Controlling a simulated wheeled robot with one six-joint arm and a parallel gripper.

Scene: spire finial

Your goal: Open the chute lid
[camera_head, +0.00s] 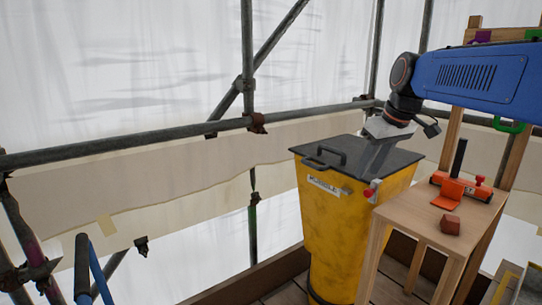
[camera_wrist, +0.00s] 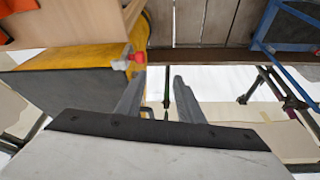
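The yellow chute (camera_head: 336,235) stands in the middle of the head view with a label on its front. Its dark grey lid (camera_head: 351,149) lies flat and shut on top, with a dark bar handle (camera_head: 326,153) near its left front edge. A red knob (camera_head: 369,192) sits at the chute's right front; it also shows in the wrist view (camera_wrist: 137,58). My gripper (camera_head: 372,168) is over the right part of the lid, to the right of the handle. In the wrist view its fingers (camera_wrist: 158,88) are apart with nothing between them. I cannot tell whether they touch the lid.
A wooden table (camera_head: 429,213) stands close to the chute's right, with an orange clamp-like tool (camera_head: 458,190) and a small reddish-brown block (camera_head: 450,224) on it. Scaffold tubes (camera_head: 130,143) run behind and to the left. The air left of the chute is free.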

